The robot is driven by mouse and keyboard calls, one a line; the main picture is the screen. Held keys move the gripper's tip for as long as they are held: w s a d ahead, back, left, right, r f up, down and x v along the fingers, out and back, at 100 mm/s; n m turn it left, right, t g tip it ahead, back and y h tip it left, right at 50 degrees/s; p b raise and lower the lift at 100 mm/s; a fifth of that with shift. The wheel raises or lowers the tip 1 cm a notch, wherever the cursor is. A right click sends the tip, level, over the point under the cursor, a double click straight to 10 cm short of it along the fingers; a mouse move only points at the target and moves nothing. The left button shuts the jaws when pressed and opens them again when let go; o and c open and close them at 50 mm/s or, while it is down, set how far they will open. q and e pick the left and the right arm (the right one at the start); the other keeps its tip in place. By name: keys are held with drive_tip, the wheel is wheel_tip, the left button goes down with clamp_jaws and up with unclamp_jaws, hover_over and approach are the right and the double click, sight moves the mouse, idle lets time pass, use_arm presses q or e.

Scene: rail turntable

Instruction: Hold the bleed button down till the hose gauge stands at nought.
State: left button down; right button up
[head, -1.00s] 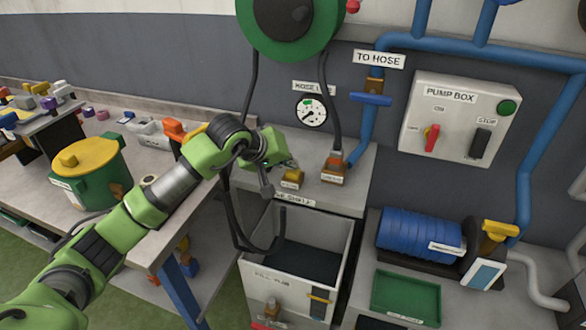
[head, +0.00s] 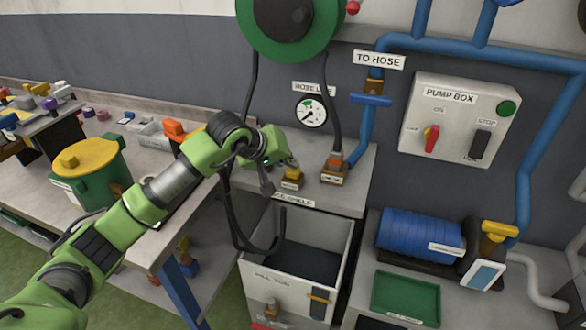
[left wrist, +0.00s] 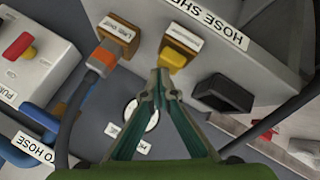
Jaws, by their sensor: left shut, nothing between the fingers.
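The bleed button (head: 291,174) is a yellow cap on a small labelled block on the hose shelf. It also shows in the left wrist view (left wrist: 176,58). My left gripper (head: 289,161) is shut and empty, with its fingertips (left wrist: 161,76) right at the button. I cannot tell whether they press it. The hose gauge (head: 311,112) is a round white dial on the wall above the shelf, with a green mark at its upper left. Its needle points to the lower left; the exact reading is too small to tell. In the left wrist view the fingers partly hide the gauge. My right gripper is out of view.
An orange-collared hose coupling (head: 334,168) stands on the shelf right of the button. A dark hose hangs into the fill tub (head: 257,258) below. The pump box (head: 452,117) is on the wall at right. A green lidded pot (head: 95,175) stands on the left bench.

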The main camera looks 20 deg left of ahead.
sight(291, 170)
use_arm(q)
drive_tip(key=shift+r, duration=0.6)
drive_tip(key=shift+r+p, duration=1.25)
drive_tip(key=shift+r, duration=1.3)
